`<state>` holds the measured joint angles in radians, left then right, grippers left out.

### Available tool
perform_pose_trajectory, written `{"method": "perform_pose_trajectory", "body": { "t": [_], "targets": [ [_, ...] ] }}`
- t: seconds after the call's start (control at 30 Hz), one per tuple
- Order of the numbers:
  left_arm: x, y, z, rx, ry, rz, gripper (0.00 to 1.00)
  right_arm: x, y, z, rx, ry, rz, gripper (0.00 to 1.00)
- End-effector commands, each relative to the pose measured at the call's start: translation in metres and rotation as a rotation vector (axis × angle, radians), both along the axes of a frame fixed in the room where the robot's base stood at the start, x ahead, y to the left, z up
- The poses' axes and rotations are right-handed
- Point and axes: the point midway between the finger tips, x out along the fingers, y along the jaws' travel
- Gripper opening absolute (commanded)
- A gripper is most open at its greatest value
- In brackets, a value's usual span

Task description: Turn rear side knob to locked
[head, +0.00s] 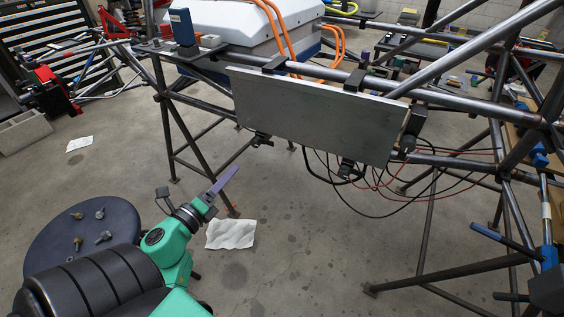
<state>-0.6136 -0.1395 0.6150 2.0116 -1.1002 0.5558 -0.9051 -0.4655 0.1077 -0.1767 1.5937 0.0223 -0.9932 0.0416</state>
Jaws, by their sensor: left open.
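A flat grey panel (315,113) is clamped under a horizontal steel tube of the chassis. A dark round knob (407,144) sits by the panel's lower right corner. Smaller black knob-like fittings show under its lower edge, one at the left (261,139) and one near the middle (347,169). I cannot tell which is the rear side knob, nor whether any is locked. My left gripper (229,191) is open and empty, below and left of the panel, apart from the chassis. My right gripper is not in view.
Black and red wires (380,190) hang below the panel's right part. Chassis tubes (168,125) stand left and right. A dark round stool (82,232) with several small metal parts is at lower left. White paper (231,234) lies on the floor. Open floor lies below the panel.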

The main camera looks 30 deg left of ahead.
Motion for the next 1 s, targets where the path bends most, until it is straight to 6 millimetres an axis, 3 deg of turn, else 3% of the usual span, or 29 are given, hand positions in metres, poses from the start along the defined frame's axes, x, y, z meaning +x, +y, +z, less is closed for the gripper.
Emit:
{"method": "perform_pose_trajectory", "body": {
  "t": [0.5,0.63,0.87,0.9,1.0],
  "targets": [
    [0.123,0.01,0.004,-0.009,-0.005,0.001,0.68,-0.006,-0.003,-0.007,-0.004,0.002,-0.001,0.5],
    [0.136,0.012,0.003,-0.01,-0.003,0.003,0.68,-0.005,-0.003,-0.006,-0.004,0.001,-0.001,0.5],
    [0.138,0.011,0.003,-0.01,-0.003,0.002,0.68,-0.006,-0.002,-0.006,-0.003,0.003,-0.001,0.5],
    [0.138,0.011,0.003,-0.01,-0.003,0.002,0.64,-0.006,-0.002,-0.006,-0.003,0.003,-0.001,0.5],
    [0.138,0.011,0.003,-0.011,-0.003,0.002,0.26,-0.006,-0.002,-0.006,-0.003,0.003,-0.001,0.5]
  ]
}}
